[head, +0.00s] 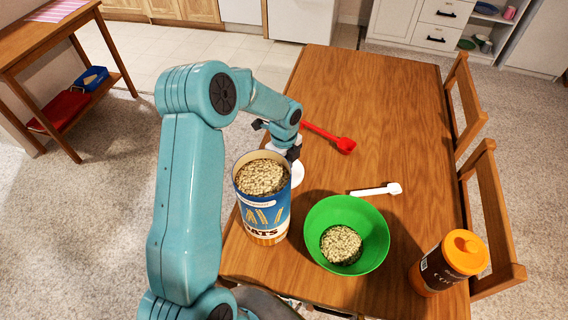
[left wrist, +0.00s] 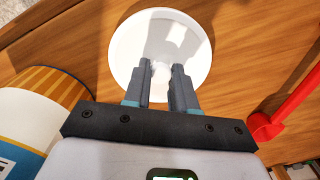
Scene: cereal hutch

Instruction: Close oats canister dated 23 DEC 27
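The open oats canister (head: 265,215), blue and cream with its top full of oats, stands upright at the table's left edge. It also shows at the left of the left wrist view (left wrist: 30,120). I cannot read a date on it. A round white lid (head: 298,174) is just behind and right of the canister, partly hidden in the head view. In the left wrist view the lid (left wrist: 125,50) is face-on at my left gripper's fingertips (left wrist: 161,75). The fingers are a little apart over its middle; whether they grip a knob there is unclear. My right gripper is out of view.
A green bowl (head: 318,215) holding some oats stands right of the canister. A red scoop (head: 345,145) and a white scoop (head: 390,189) lie behind it. An orange-lidded canister (head: 432,270) stands at the front right. The table's far half (head: 375,90) is clear.

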